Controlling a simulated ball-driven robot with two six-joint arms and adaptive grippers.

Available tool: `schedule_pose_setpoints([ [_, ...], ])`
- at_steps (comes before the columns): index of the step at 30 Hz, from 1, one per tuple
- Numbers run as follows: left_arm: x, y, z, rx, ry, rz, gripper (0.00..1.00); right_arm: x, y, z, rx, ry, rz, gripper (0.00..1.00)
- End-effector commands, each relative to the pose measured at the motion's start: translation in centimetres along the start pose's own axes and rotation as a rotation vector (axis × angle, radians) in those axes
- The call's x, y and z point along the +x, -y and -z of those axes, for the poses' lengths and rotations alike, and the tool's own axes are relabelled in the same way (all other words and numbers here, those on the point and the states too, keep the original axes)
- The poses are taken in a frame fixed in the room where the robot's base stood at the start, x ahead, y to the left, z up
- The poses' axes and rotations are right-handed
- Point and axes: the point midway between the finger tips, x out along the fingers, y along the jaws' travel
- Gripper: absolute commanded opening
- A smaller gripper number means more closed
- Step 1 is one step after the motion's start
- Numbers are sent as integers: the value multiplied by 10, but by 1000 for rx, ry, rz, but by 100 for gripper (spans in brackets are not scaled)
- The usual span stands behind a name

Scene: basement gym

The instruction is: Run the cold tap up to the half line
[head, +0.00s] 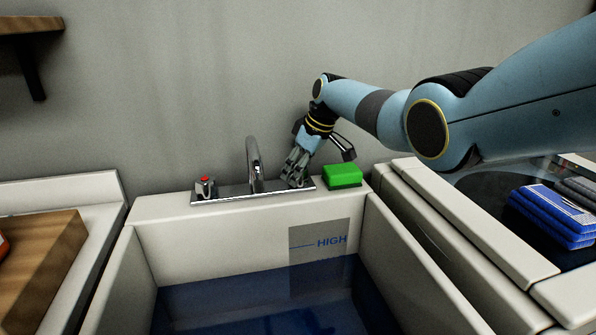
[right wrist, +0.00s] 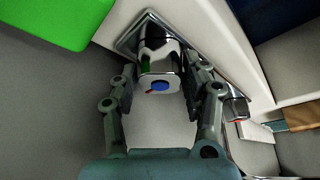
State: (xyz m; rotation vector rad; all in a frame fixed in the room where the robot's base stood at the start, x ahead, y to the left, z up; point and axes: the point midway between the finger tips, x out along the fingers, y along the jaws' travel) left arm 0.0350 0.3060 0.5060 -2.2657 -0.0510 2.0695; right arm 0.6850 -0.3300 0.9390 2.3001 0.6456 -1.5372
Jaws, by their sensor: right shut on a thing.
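The cold tap handle (right wrist: 160,84) is chrome with a blue dot and stands at the right end of the chrome faucet plate. My right gripper (head: 296,174) is shut on it, with one finger on each side in the right wrist view (right wrist: 162,90). The curved spout (head: 254,160) rises left of the gripper; I cannot make out a stream below it. The sink basin (head: 200,242) holds dark blue water (head: 230,305). A grey level plate (head: 318,240) on the back wall shows a HIGH line above the water; its lower part is under water, and no half line is readable.
The red-marked hot tap handle (head: 205,187) stands left of the spout. A green sponge (head: 342,176) lies on the ledge just right of my gripper. Blue folded cloths (head: 552,215) are at the right. A wooden board (head: 45,255) lies on the left counter.

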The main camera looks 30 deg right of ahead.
Motion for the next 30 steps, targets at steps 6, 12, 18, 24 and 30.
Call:
schedule_pose_setpoints([
  [6, 0, 0, 0, 0, 0, 0, 40, 0, 0, 0, -2, 1, -1, 14],
  [12, 0, 0, 0, 0, 0, 0, 40, 0, 0, 0, -1, 1, -1, 67],
  [18, 0, 0, 0, 0, 0, 0, 40, 0, 0, 0, 0, 0, -1, 70],
  [24, 0, 2, -1, 0, 1, 2, 40, -4, -1, 0, -1, -1, -2, 70],
  [30, 0, 1, 0, 0, 0, 1, 40, -27, -1, 0, -2, -2, -4, 70],
])
